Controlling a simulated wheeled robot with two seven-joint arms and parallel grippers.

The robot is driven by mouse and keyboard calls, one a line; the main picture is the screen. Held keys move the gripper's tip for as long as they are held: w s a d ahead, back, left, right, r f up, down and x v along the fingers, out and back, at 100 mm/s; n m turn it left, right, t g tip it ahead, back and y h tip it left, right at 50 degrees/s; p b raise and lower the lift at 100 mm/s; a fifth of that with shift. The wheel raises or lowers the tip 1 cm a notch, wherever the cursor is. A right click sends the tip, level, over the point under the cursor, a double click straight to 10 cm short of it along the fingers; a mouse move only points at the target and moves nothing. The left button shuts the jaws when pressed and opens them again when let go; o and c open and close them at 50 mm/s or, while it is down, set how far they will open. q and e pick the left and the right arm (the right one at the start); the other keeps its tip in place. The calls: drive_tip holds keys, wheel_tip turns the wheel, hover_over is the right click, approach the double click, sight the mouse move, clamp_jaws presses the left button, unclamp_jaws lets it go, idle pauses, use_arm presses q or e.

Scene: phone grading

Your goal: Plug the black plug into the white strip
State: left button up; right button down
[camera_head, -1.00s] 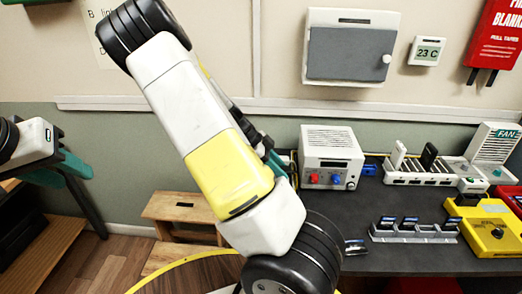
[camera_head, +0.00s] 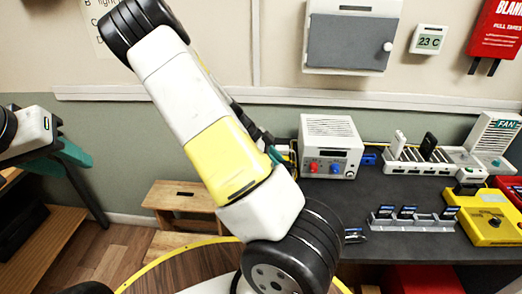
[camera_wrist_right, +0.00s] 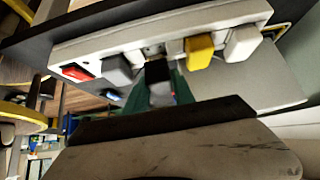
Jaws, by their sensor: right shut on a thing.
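In the right wrist view the white strip (camera_wrist_right: 130,45) runs across the top. It has a red switch (camera_wrist_right: 77,71) and holds a grey plug (camera_wrist_right: 116,68), a yellow plug (camera_wrist_right: 199,52) and a white plug (camera_wrist_right: 242,43). The black plug (camera_wrist_right: 157,72) is at the strip between the grey and yellow plugs, close below a socket; I cannot tell whether it is in. My right gripper (camera_wrist_right: 160,100) is shut on the black plug. In the head view my right arm hides this gripper and the strip. My left gripper (camera_head: 70,160), with teal parts, is far left, away from the bench.
On the dark bench (camera_head: 400,185) stand a white power supply (camera_head: 331,146), a slotted rack (camera_head: 418,162) with phones, a low phone stand (camera_head: 412,221), a yellow device (camera_head: 488,220) and a fan unit (camera_head: 495,140). A wooden stool (camera_head: 182,196) stands left of the bench.

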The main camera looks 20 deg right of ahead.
drive_tip(key=shift+f, duration=1.4)
idle(0.9)
drive_tip(key=c, duration=1)
unclamp_jaws()
drive_tip(key=shift+o, duration=0.2)
drive_tip(key=shift+s+a+f, duration=0.1)
drive_tip(key=shift+s, duration=0.1)
